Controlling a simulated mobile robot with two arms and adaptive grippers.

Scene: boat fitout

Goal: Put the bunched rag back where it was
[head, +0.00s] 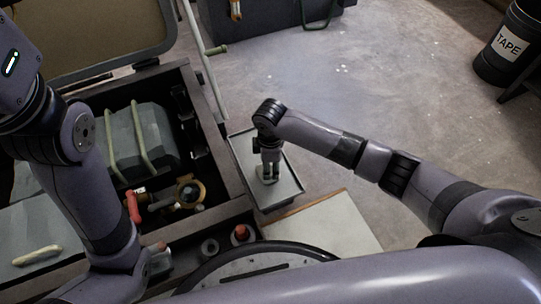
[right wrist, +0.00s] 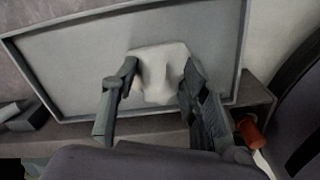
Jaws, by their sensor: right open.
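The bunched rag (right wrist: 158,72) is a pale, lumpy cloth lying on a shallow grey tray (right wrist: 60,50). My right gripper (right wrist: 157,100) is open, with one finger on each side of the rag. Whether the fingers touch it I cannot tell. In the head view the right gripper (head: 268,177) points down into the tray (head: 287,190), and the rag is mostly hidden by it. My left arm comes in at the left of the head view; its gripper does not show.
Left of the tray is an open compartment with a grey strapped case (head: 140,140), a brass fitting (head: 188,191) and a red-handled item (head: 133,206). A red-topped item (head: 241,233) stands near the tray's front. Open floor lies beyond.

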